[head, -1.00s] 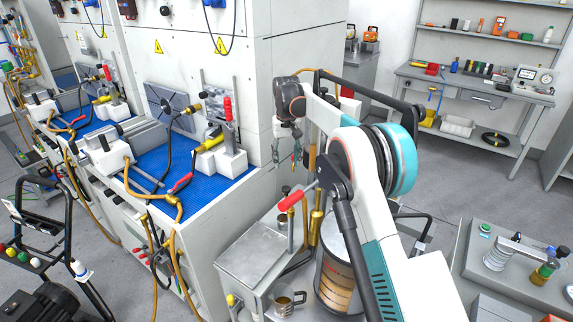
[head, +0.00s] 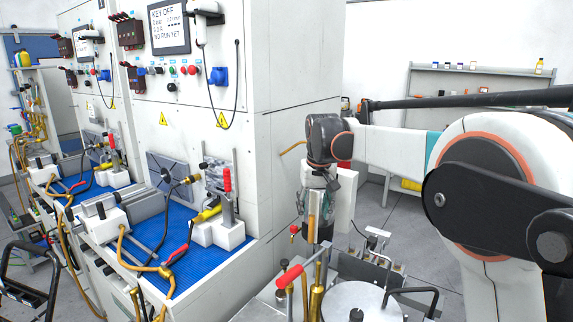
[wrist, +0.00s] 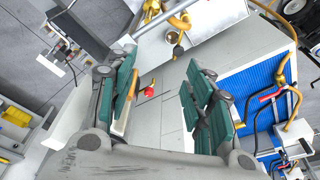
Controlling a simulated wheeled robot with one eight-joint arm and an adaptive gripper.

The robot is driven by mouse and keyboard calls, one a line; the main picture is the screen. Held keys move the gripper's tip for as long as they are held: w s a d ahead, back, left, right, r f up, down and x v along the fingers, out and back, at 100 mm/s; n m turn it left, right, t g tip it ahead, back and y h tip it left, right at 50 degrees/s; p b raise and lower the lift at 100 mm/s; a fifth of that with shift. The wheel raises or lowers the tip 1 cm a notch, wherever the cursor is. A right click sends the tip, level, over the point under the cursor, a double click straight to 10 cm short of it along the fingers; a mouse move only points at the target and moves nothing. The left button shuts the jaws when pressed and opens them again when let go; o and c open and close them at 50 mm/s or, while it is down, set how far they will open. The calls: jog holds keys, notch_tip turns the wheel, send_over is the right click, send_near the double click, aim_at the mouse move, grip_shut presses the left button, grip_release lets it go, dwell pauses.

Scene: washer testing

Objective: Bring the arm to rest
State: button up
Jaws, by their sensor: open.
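My white arm (head: 390,150) reaches in from the right of the head view, and its dark wrist bends down beside the test cabinet. My gripper (head: 318,218) hangs below the wrist, over the floor beyond the metal stand with the red-handled lever. In the wrist view, my gripper (wrist: 160,85) has its two teal-padded fingers spread well apart. Nothing is held between them. The cabinet side and a small red part lie behind the gap.
The white test cabinet (head: 290,90) stands close left of my wrist. The blue-matted bench (head: 160,245) holds clamps, hoses and gauges. The metal stand with a red-handled lever (head: 290,277) is below my gripper. A grey shelf (head: 485,80) stands at the back right.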

jog(key=s+d+r+t, duration=0.15)
jog(key=s+d, duration=0.25)
jog(key=s, duration=0.6)
jog(key=s+d+r+t, duration=0.1)
jog(key=s+d+r, duration=0.25)
jog(key=s, duration=0.65)
jog(key=s+d+f+t, duration=0.1)
jog(key=s+d+f, duration=0.1)
jog(key=s+f, duration=0.3)
jog(key=s+d+f+m+t+b, duration=0.1)
jog(key=s+f, duration=0.4)
jog(key=s, duration=0.8)
jog(key=shift+d+f, duration=0.3)
jog(key=shift+d, duration=0.6)
jog(key=shift+t, duration=0.25)
